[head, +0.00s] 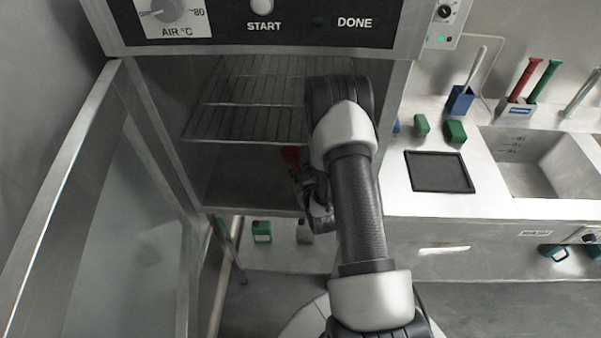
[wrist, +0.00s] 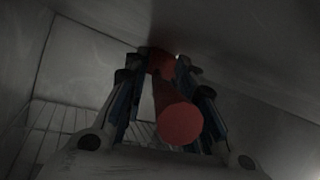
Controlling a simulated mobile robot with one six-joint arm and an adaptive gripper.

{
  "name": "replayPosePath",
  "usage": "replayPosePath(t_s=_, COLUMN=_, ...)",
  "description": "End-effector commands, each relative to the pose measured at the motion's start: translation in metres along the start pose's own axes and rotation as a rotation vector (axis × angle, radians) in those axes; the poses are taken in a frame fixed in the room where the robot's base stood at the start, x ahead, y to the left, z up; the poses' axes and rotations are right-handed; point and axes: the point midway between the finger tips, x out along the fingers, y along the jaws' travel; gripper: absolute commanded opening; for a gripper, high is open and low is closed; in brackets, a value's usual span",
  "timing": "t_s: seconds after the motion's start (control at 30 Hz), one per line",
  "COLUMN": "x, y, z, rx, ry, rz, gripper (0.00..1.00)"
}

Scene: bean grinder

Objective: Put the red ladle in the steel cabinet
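The steel cabinet (head: 155,75) stands open at the left, with its glass door (head: 125,215) swung out to the left. My gripper (head: 303,178) is inside the lower part of the cabinet opening, below the wire shelf. In the wrist view my gripper (wrist: 162,66) has its fingers closed on both sides of the red ladle (wrist: 181,122). The ladle's round red end points toward the wrist camera. In the head view only a small red part of the ladle (head: 291,155) shows; the rest is hidden by my gripper and arm.
Wire shelves (head: 245,122) cross the cabinet above my gripper. Right of my arm is a steel counter with a black mat (head: 440,172), green blocks (head: 456,132), a holder (head: 515,110) with red and green handles, and a sink (head: 535,160). A green box (head: 262,232) stands below the cabinet.

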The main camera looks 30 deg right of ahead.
Motion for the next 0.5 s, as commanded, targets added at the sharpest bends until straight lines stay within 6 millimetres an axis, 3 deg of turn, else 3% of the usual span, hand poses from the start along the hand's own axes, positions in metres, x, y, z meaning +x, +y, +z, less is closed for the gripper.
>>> replayPosePath(t_s=0.5, x=-0.0046, y=0.0010, z=-0.0038, rx=0.000, ry=-0.002, rz=0.000, gripper=0.33)
